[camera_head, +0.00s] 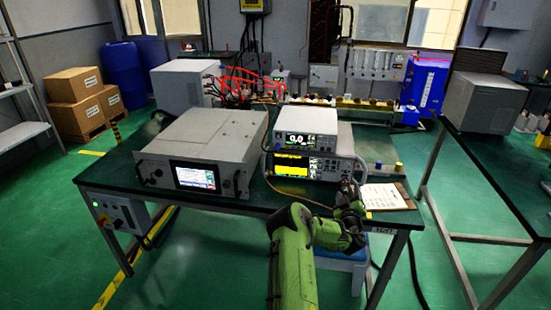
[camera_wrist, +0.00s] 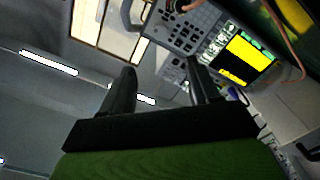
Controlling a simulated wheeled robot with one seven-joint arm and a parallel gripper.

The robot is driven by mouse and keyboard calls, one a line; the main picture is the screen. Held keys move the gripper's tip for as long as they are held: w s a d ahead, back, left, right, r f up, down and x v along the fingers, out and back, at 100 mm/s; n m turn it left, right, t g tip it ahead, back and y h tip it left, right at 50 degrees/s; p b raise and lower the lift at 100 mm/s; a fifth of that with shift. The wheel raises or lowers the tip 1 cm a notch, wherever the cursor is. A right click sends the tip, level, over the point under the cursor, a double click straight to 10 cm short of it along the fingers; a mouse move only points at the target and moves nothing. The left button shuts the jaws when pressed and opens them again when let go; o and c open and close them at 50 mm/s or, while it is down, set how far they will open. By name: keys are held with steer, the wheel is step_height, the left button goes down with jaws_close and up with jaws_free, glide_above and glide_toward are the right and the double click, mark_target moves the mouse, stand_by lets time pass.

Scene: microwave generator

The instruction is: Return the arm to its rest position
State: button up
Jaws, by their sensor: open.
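My green arm (camera_head: 295,255) reaches up from the bottom of the head view. Its end bends toward the right front part of the table, by the stacked instruments. In the wrist view my gripper (camera_wrist: 160,82) shows two dark fingers spread apart with nothing between them. Beyond the fingers is the instrument with a yellow screen (camera_wrist: 248,60), seen tilted. In the head view this instrument (camera_head: 292,165) sits under a smaller one reading 0.0 (camera_head: 300,141). The fingertips are hard to make out in the head view.
The dark green table (camera_head: 120,178) carries a large grey unit with a screen (camera_head: 205,140) at left. A clipboard with paper (camera_head: 385,196) lies near the right front corner. A second table (camera_head: 500,180) stands at right. A blue stool (camera_head: 345,262) is under the front edge.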

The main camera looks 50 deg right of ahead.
steer(key=w+a+r+m+g+p, duration=0.1)
steer(key=w+a+r+m+g, duration=0.35)
steer(key=r, duration=0.75)
steer(key=w+a+r+t+y+p, duration=0.1)
steer(key=w+a+r+y, duration=0.15)
steer(key=a, duration=0.65)
steer(key=w+a+r+t+y, duration=0.1)
steer(key=w+a+r+y, duration=0.15)
steer(key=a, duration=0.65)
steer(key=w+a+r+t+y+p, duration=0.1)
steer(key=w+a+r+y, duration=0.2)
steer(key=a, duration=0.6)
steer(key=s+a+r+n+y, duration=0.2)
steer(key=s+a+y, duration=0.15)
steer(key=a, duration=0.65)
steer(key=s+a+r+n+y, duration=0.25)
steer(key=s+a, duration=0.25)
steer(key=a, duration=0.5)
steer(key=s+a+f+n+g+y+p, duration=0.1)
steer(key=s+a+n, duration=0.3)
steer(key=s+a, duration=0.4)
steer(key=s+g, duration=0.1)
steer(key=s, duration=0.3)
steer(key=shift+a+f, duration=0.3)
steer(key=shift+a, duration=0.05)
